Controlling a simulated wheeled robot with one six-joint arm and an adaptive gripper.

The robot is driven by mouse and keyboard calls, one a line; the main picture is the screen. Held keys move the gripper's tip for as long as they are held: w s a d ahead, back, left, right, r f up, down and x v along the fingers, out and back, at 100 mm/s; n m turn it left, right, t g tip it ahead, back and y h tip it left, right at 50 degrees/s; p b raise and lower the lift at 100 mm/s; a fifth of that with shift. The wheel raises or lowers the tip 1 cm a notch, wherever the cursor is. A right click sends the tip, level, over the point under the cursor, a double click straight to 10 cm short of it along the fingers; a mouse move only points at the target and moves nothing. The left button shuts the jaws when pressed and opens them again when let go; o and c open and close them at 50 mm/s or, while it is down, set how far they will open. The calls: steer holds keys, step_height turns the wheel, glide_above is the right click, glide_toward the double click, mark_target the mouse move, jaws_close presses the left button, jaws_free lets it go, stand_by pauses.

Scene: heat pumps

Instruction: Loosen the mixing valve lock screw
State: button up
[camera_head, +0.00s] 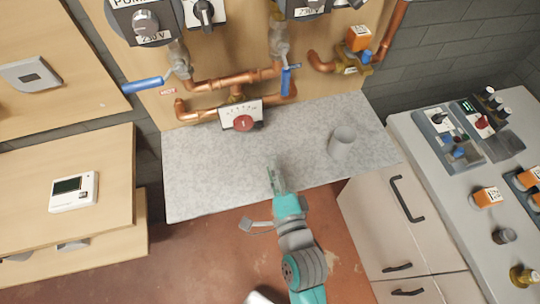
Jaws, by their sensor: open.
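The likely mixing valve is a white scale plate (225,112) with a red knob (243,124), set below the copper pipes on the wooden wall panel. I cannot make out a lock screw at this size. My gripper (274,172) is over the front part of the grey speckled worktop (205,180), below and to the right of the red knob and apart from it. It is open, with nothing visible between its fingers.
A grey cup-like cylinder (342,141) stands on the worktop to the right. Copper pipes (235,78) and blue-handled valves (145,85) sit above the plate. A cabinet (390,225) and an equipment-covered counter (430,165) stand right. The worktop's left half is clear.

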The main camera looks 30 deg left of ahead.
mark_target(261, 127)
steer(key=shift+s+d, duration=0.15)
stand_by(0.3)
steer(key=m, duration=0.4)
steer(key=shift+w+a, duration=0.2)
steer(key=shift+w, duration=0.05)
steer(key=m, duration=0.4)
steer(key=shift+w+a, duration=0.15)
steer(key=shift+a, duration=0.05)
steer(key=shift+w+a+m, duration=0.1)
steer(key=shift+m, duration=0.4)
steer(key=x, duration=1)
steer(key=shift+w+a, duration=0.2)
steer(key=shift+w, duration=0.05)
jaws_close()
